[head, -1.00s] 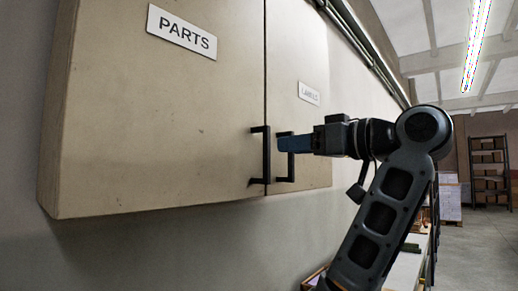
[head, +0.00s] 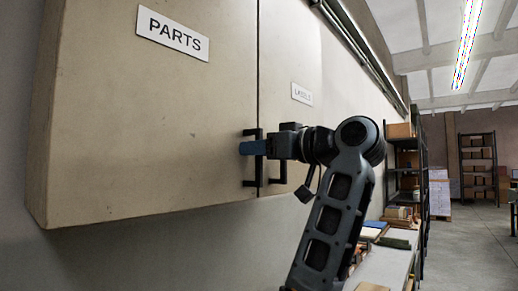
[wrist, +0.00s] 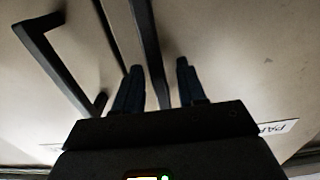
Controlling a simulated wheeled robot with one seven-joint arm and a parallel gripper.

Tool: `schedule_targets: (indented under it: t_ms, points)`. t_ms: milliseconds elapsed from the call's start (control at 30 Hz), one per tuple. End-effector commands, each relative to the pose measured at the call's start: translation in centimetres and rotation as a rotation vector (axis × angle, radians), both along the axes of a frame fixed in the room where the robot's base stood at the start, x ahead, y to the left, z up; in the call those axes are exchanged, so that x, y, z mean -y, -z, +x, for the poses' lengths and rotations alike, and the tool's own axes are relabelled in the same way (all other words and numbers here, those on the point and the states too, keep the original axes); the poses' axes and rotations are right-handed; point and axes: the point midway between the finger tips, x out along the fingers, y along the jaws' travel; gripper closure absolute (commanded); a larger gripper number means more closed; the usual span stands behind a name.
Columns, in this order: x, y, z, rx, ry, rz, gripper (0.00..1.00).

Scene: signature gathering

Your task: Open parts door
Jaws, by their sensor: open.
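The parts door (head: 140,110) is the large beige cabinet door with the PARTS sign (head: 172,32); it looks shut. Its black bar handle (head: 259,172) is upright near the door's right edge. My gripper (head: 252,147) is at that handle, with its blue fingers reaching past it in the head view. In the wrist view, my gripper (wrist: 159,82) is open, with one finger on each side of the parts handle (wrist: 148,40). A gap shows between the handle and each finger.
The labels door (head: 297,60) is right beside the parts door, its own black handle (head: 282,178) close to my gripper; that handle (wrist: 62,72) is left of my fingers in the wrist view. Shelves (head: 405,165) and a bench stand farther right. Open floor lies at the right.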

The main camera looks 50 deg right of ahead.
Motion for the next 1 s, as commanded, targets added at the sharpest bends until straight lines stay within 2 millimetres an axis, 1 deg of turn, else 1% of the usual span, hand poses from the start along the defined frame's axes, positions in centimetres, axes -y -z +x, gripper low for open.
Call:
schedule_targets:
  t_ms: [33, 67, 400, 433, 833, 1000]
  points:
    - [0.01, 0.00, -0.01, 0.000, 0.000, 0.000, 0.62]
    - [0.01, 0.00, -0.02, 0.000, 0.000, 0.000, 0.65]
    - [0.01, -0.01, -0.03, 0.000, 0.000, 0.000, 0.98]
    - [0.01, -0.01, -0.03, 0.000, 0.000, 0.000, 1.00]
    - [0.00, -0.02, -0.03, 0.000, 0.000, 0.000, 1.00]
    - [-0.48, 0.01, 0.20, 0.000, -0.012, 0.000, 1.00]
